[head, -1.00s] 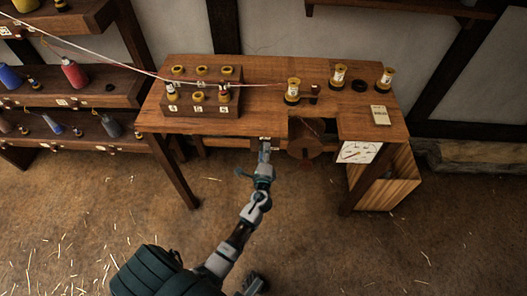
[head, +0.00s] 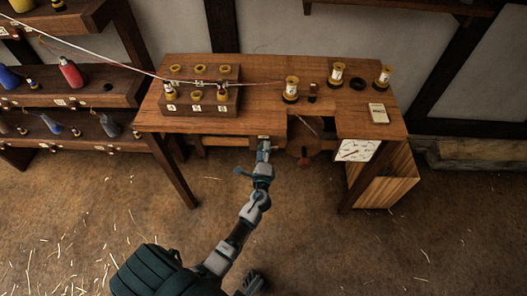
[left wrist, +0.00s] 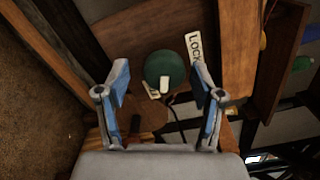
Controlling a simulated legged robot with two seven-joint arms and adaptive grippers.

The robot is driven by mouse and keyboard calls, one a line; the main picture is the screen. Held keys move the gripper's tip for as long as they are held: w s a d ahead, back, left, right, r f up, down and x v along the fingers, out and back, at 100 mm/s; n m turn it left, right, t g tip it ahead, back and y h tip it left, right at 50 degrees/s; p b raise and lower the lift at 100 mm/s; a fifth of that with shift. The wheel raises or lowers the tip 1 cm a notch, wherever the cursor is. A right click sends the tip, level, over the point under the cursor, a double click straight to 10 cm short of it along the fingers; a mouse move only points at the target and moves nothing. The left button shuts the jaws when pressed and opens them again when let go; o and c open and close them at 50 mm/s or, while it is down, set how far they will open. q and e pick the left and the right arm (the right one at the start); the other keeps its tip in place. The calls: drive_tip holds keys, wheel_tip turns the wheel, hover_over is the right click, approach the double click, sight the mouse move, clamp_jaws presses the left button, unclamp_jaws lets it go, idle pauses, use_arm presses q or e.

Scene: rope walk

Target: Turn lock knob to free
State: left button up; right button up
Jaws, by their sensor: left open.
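A round green lock knob (left wrist: 165,72) with a pale pointer bar is on a wooden board in the left wrist view. The bar points down in the picture. A white label reading LOCK (left wrist: 195,46) is at its upper right; another pale label (left wrist: 151,91) is partly hidden below it. My left gripper (left wrist: 164,82) is open, its two blue fingers on either side of the knob, with gaps. In the head view my left gripper (head: 264,150) is at the front edge of the bench (head: 265,114) and the knob cannot be made out.
On the bench are a wooden block (head: 205,102) with yellow-ringed posts, several spools and a pale card (head: 378,113). A round wooden disc (head: 304,148) and a dial (head: 357,150) are at the front. Strands run left to the shelves. The floor in front is free.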

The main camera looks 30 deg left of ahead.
use_arm(q)
drive_tip(key=v, duration=1.2)
drive_tip(key=shift+w+f, duration=0.1)
drive_tip(key=shift+f, duration=0.05)
